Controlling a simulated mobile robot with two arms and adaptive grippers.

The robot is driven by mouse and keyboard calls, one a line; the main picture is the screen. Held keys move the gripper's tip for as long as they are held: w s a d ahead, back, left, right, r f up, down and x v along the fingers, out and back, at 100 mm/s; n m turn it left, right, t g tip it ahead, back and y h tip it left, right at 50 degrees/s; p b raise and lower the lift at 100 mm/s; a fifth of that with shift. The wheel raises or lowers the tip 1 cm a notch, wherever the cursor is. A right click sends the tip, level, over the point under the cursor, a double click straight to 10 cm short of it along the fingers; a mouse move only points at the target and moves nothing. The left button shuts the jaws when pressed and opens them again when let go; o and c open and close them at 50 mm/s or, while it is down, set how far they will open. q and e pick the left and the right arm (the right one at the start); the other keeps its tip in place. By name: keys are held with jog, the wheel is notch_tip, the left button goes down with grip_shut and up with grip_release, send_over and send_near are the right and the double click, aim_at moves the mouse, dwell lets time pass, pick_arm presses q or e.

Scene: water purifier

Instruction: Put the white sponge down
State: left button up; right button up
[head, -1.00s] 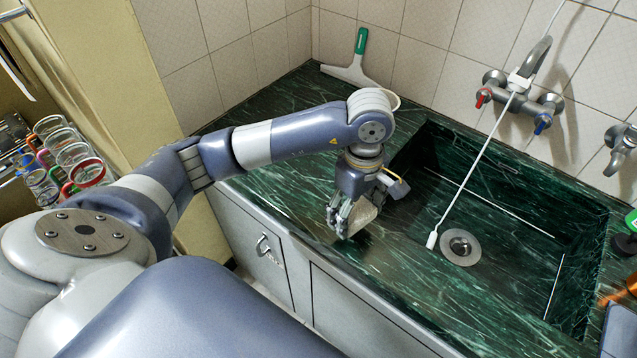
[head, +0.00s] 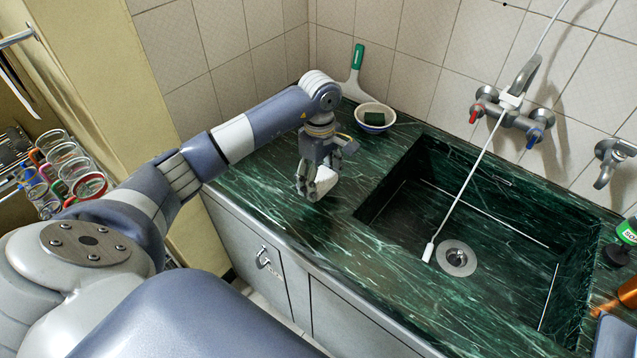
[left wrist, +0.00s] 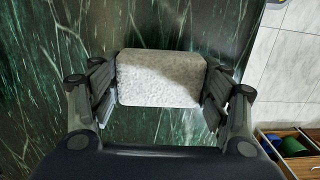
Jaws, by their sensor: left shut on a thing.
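The white sponge (head: 324,179) is in my left gripper (head: 315,190), over the green marble counter (head: 262,205) left of the sink. In the left wrist view, the pale, speckled sponge (left wrist: 160,78) sits between both fingers of the left gripper (left wrist: 160,85), which touch its two sides. The sponge is low near the counter; I cannot tell whether it touches the surface. My right gripper is not in view.
A bowl (head: 375,117) with a dark green sponge stands behind the gripper, beside a squeegee (head: 354,75). The sink (head: 480,220) is to the right, with a white hose hanging in it. Glasses (head: 72,170) stand on a rack at the left. The front-left counter is clear.

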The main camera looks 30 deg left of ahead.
aim_at(319, 187)
pick_arm(q)
jog(key=shift+w+a+f, duration=0.15)
jog(key=shift+a+f, duration=0.1)
jog(key=shift+a, duration=0.05)
notch_tip(319, 187, down, 2)
jog(key=shift+f+p, duration=0.2)
jog(key=shift+p, duration=0.5)
jog(key=shift+f, duration=0.35)
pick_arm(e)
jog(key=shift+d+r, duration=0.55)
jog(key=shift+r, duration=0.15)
pick_arm(q)
jog(key=shift+f, duration=0.15)
jog(key=o, duration=1.1)
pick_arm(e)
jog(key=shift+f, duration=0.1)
